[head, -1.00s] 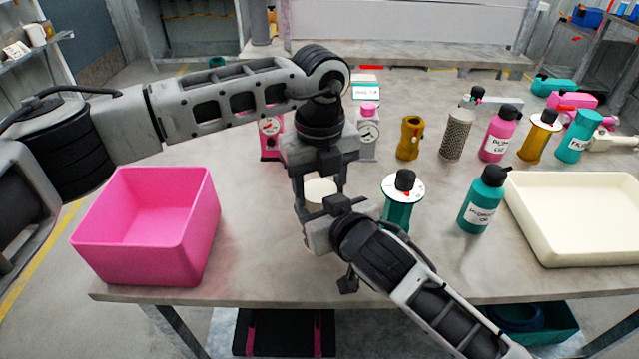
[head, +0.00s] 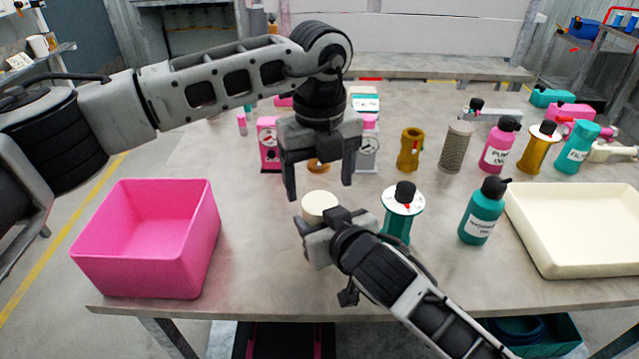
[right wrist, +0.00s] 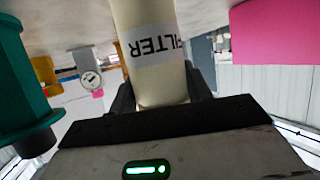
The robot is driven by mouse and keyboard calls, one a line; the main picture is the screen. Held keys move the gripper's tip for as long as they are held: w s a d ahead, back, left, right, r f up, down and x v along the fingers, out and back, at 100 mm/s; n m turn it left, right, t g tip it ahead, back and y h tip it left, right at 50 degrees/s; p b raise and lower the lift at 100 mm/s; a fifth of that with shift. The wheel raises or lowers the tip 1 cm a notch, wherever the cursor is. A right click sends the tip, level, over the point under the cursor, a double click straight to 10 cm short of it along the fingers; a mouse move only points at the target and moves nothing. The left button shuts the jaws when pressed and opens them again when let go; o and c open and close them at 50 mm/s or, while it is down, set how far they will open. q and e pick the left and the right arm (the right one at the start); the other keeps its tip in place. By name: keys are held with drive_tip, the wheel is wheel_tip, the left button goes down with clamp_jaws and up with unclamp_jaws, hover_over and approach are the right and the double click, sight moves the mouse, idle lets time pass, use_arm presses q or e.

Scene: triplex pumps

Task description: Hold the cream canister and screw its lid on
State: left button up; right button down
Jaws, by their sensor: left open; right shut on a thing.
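The cream canister (right wrist: 155,75), labelled FILTER, stands between the fingers of my right gripper (right wrist: 160,90) in the right wrist view, which looks upside down. In the head view only its round cream top (head: 319,204) shows; the right gripper (head: 318,228) is shut on the body and hides the rest. The top looks flat and closed, but I cannot tell how tightly a lid sits. My left gripper (head: 318,190) is open and empty, pointing down just above and behind the cream top, its fingers spread apart.
A pink bin (head: 145,240) stands at the left, a cream tray (head: 590,272) at the right. A teal spool-like part (head: 397,228) and a teal bottle (head: 480,220) stand right of the canister. Gauges, bottles and pump parts line the back. Table between bin and canister is clear.

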sight(319, 202)
use_arm(q)
drive_tip(key=shift+c, duration=0.3)
use_arm(e)
drive_tip(key=shift+f, duration=0.1)
use_arm(q)
drive_tip(key=shift+r, duration=1.75)
drive_tip(key=shift+f, duration=4.05)
drive_tip(key=c, duration=1)
drive_tip(key=o, duration=1.1)
drive_tip(key=shift+c, duration=0.2)
